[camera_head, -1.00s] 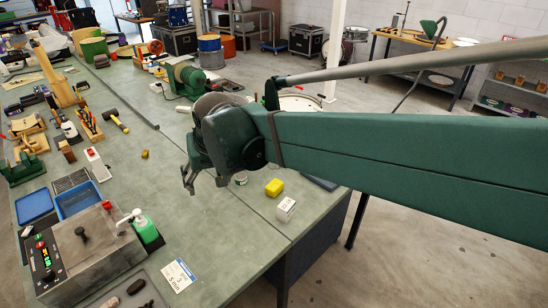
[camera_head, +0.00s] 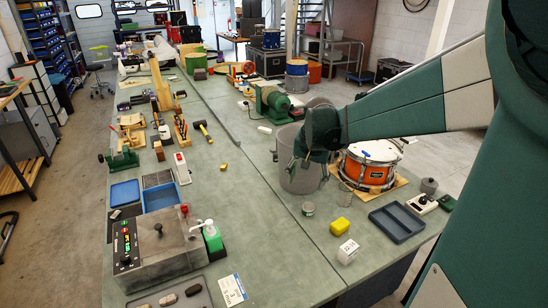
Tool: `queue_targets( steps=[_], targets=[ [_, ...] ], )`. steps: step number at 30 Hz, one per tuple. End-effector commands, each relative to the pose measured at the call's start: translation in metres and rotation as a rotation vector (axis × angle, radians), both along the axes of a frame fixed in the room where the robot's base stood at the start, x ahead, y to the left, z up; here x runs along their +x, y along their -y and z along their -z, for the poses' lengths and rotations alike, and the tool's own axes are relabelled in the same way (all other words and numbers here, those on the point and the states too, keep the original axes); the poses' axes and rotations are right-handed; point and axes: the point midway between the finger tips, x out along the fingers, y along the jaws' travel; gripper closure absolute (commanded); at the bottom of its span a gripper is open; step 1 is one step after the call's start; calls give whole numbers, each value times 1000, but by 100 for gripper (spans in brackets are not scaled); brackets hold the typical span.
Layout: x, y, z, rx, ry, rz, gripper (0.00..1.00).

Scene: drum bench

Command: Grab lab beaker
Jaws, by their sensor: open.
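A grey, bucket-like container (camera_head: 290,181) stands on the bench left of the orange drum. My gripper (camera_head: 301,167) is open and overlaps the container's upper right part in this view. The gripper hides part of its rim and right side. I cannot tell whether the fingers touch it, stand around it or are only in front of it.
An orange drum (camera_head: 368,171) stands right of my gripper.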

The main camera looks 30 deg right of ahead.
Motion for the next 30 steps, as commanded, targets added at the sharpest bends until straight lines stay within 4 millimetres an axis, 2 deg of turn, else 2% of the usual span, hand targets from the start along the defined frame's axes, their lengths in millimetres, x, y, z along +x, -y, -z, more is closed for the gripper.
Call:
queue_targets(
  steps=[15,30],
  targets=[
    [31,100,40,68,-79,233,42],
    [38,196,98,131,-154,457,42]
  ],
)
